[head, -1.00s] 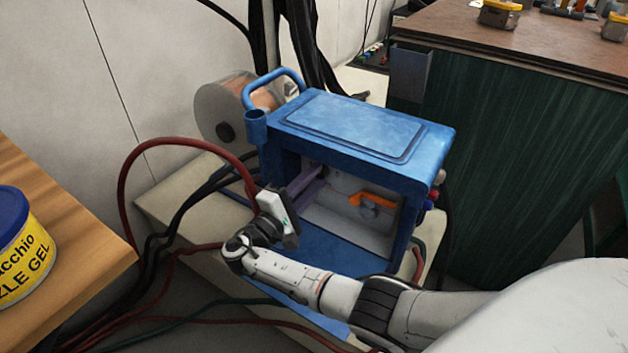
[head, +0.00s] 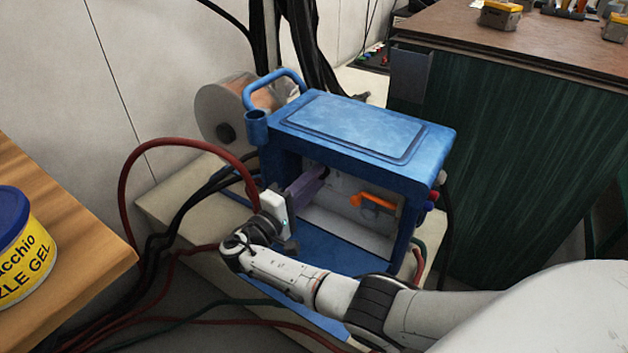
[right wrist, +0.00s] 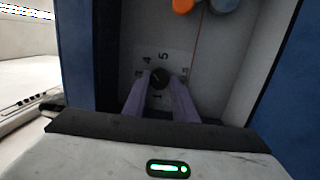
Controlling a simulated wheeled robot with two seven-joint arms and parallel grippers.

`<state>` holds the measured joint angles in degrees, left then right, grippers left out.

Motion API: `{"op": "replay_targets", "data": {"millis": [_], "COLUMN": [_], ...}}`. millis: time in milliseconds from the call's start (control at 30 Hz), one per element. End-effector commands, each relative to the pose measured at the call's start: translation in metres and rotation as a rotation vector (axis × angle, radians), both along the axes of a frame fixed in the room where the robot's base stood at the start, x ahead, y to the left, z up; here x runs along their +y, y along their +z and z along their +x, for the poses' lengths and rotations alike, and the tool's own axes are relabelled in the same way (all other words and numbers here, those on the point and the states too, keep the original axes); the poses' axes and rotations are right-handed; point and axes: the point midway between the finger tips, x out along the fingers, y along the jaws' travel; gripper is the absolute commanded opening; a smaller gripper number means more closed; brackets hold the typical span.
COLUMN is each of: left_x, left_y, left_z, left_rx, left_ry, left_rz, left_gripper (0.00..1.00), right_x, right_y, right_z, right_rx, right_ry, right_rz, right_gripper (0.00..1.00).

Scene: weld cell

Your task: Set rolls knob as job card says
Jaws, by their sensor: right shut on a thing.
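The rolls knob (right wrist: 160,76) is a small dark round dial on the pale inner panel of the blue wire feeder (head: 365,125). Printed numerals ring it; 5 and 4 read above it and 1 below, and where its mark points is too small to tell. My right gripper (right wrist: 160,82) has purple fingers on either side of the knob, shut on it. In the head view the right gripper (head: 318,174) reaches into the feeder's open side, and its fingers hide the knob. My left gripper is out of view. No job card can be made out.
An orange lever (head: 374,201) sits inside the feeder, right of my fingers. A red hose (head: 126,178) and dark cables loop at the left. A wooden bench with a yellow tub (head: 25,255) stands at the left edge, a green cabinet (head: 500,160) at the right.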

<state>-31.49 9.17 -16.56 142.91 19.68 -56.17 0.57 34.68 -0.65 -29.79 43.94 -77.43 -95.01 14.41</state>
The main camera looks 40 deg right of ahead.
Motion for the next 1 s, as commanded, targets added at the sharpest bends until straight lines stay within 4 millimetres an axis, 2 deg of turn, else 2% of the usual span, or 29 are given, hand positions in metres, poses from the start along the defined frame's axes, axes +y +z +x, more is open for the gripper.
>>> {"op": "replay_targets", "data": {"millis": [33,133,467,567,800,1000], "left_x": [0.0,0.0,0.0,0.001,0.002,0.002], "left_y": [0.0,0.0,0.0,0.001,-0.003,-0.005], "left_z": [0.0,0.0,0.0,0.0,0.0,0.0], "left_rx": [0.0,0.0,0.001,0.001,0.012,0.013], "left_ry": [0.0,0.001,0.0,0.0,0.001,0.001], "left_rz": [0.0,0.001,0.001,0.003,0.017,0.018], "left_gripper": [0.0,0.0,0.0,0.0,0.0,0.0], "right_x": [0.001,0.001,0.003,0.012,0.057,0.087], "right_y": [0.0,0.0,0.0,-0.001,-0.005,-0.008], "right_z": [0.001,0.001,0.0,-0.003,-0.017,-0.027], "right_rx": [-0.001,0.0,0.001,0.001,0.002,0.002], "right_ry": [0.002,0.002,0.001,0.002,0.004,0.003], "right_rz": [0.0,0.0,0.0,0.001,0.001,0.002], "right_gripper": [0.28,0.44,0.44,0.44,0.44,0.44]}}
